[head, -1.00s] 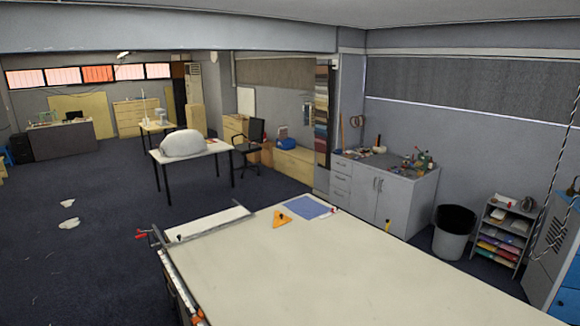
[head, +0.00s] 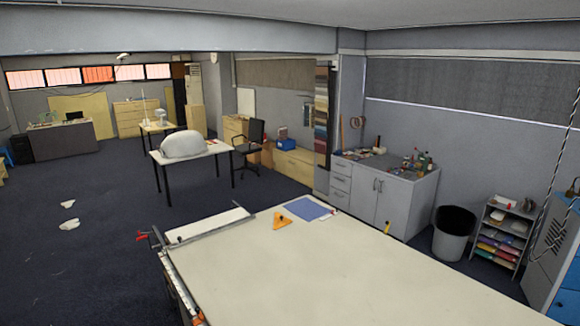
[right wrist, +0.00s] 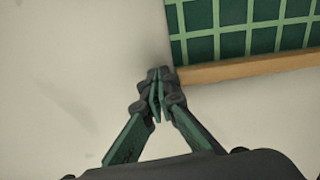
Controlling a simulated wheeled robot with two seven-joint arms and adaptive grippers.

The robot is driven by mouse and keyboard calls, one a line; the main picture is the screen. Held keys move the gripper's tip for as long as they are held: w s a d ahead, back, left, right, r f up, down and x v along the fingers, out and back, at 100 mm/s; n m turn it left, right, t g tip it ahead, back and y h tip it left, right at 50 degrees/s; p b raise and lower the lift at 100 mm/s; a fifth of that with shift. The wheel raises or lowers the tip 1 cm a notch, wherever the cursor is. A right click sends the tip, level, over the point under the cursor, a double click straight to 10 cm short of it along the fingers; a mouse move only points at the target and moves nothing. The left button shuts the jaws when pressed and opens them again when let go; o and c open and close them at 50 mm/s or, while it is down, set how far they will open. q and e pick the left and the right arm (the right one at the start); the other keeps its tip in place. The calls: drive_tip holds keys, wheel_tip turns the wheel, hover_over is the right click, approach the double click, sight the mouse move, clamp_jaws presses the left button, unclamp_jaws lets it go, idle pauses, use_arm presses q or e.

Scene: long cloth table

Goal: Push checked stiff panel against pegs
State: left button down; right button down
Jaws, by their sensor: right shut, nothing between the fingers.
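The checked panel (right wrist: 240,28) shows in the right wrist view at the upper right, dark green with pale green grid lines. A tan edge strip (right wrist: 250,68) runs along its near side. Its far and right parts are cut off by the frame. My right gripper (right wrist: 160,76) is shut and empty, with its fingertips just left of the panel's near left corner. I cannot tell whether they touch it. No pegs can be made out in either view. My left gripper is not in view. I cannot clearly make out this panel in the head view.
The long pale cloth table (head: 340,270) is mostly bare in the head view. A blue sheet (head: 307,208) and an orange triangle (head: 282,221) lie near its far end. A pale board with a rail (head: 208,224) is at its far left. A bin (head: 454,236) stands beyond the right side.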

drive_tip(key=shift+s+a+f+p, duration=0.1)
drive_tip(key=shift+s+a+p, duration=0.65)
drive_tip(key=shift+a, duration=0.15)
drive_tip(key=shift+w+d+r+p, duration=0.25)
drive_tip(key=shift+d+r+p, duration=0.05)
drive_tip(key=shift+r+p, duration=0.8)
drive_tip(key=shift+w+d+r+p, duration=0.25)
drive_tip(key=shift+d+r+p, duration=0.1)
drive_tip(key=shift+r+p, duration=0.65)
drive_tip(key=shift+w+d+r+p, duration=0.25)
drive_tip(key=shift+d+r+p, duration=0.05)
drive_tip(key=shift+r+p, duration=0.8)
drive_tip(key=shift+f, duration=0.1)
